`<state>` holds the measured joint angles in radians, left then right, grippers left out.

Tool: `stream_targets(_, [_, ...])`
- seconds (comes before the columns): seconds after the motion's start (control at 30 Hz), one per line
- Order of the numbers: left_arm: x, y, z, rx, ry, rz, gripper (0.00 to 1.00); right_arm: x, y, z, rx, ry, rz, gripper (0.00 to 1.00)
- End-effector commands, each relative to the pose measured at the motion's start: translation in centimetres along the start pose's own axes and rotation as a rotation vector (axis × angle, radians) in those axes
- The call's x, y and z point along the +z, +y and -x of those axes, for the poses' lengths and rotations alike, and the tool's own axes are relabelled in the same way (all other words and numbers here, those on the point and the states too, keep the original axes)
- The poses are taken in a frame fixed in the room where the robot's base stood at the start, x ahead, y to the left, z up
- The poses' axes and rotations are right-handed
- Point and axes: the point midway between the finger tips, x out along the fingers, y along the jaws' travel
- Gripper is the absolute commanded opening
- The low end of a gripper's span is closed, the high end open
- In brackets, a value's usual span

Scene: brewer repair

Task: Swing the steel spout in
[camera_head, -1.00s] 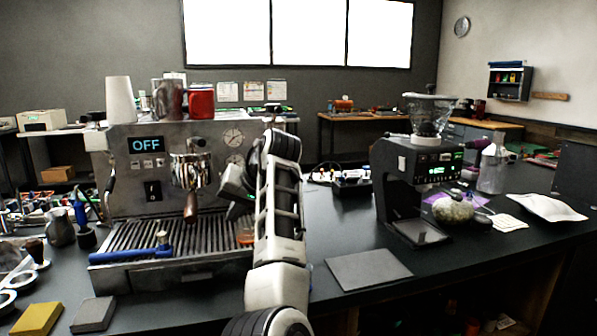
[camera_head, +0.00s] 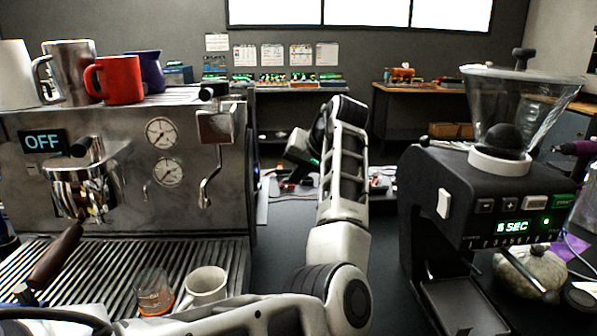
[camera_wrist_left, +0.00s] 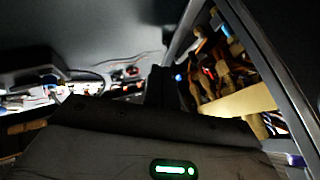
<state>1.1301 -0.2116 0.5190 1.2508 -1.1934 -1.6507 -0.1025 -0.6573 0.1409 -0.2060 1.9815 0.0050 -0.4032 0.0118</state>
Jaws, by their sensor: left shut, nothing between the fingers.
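The steel spout (camera_head: 207,184) hangs down at the right end of the espresso machine's front (camera_head: 110,215) in the head view. Its tip is bent, and a black knob (camera_head: 207,92) sits above it. My left gripper (camera_head: 299,150) is right of the machine, apart from the spout. It is partly hidden by my own wrist, and its fingers do not show clearly. In the left wrist view its dark shut fingers (camera_wrist_left: 158,86) stand mid-frame with nothing visible between them; the spout is not recognisable there. My right gripper is not in view.
A portafilter (camera_head: 58,250) is fitted at the left. The black grinder (camera_head: 485,205) stands at the right. Dark counter lies between both machines.

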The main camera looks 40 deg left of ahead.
Motion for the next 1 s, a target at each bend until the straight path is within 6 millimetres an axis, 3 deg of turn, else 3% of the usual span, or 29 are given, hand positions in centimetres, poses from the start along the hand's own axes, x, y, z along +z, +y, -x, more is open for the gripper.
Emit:
stream_targets(0.37, [0.0, -0.1, -8.0, 0.000, -0.004, -0.002, 0.00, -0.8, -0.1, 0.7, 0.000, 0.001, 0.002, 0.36])
stream_targets(0.6, [-0.3, -3.0, -9.0, 0.000, -0.002, 0.000, 0.00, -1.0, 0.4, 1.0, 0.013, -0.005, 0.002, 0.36])
stream_targets(1.0, [-0.3, -3.7, -9.4, 0.001, -0.001, -0.002, 0.00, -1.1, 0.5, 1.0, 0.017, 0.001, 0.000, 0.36])
